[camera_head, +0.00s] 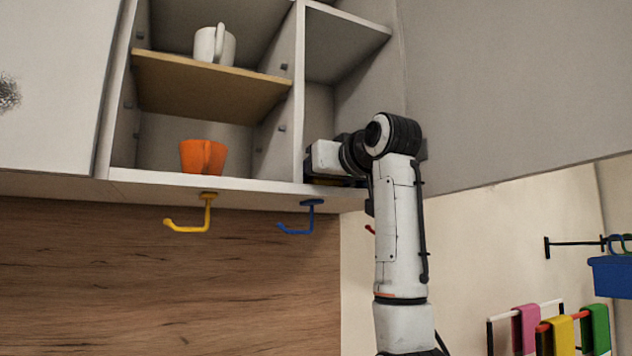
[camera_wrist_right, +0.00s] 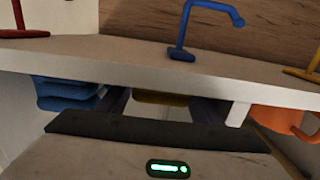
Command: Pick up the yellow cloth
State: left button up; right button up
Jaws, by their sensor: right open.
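A dark yellow folded thing, likely the yellow cloth (camera_wrist_right: 162,97), shows in the right wrist view between the two dark fingers of my right gripper (camera_wrist_right: 162,104). The fingers stand apart on either side of it; contact cannot be told. In the head view my right gripper (camera_head: 322,162) reaches into the lower right compartment of the cabinet. Only a thin dark yellowish strip shows under it there, and the arm hides most of that compartment. A yellow cloth (camera_head: 563,337) also hangs on a rack at the lower right. My left gripper is out of view.
An orange mug (camera_head: 203,156) stands in the compartment to the left, with a white mug (camera_head: 214,45) on the shelf above. Yellow (camera_head: 190,228) and blue (camera_head: 297,228) hooks hang under the cabinet. A blue folded stack (camera_wrist_right: 68,92) lies beside the fingers in the wrist view.

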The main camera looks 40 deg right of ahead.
jog(key=c, duration=0.8)
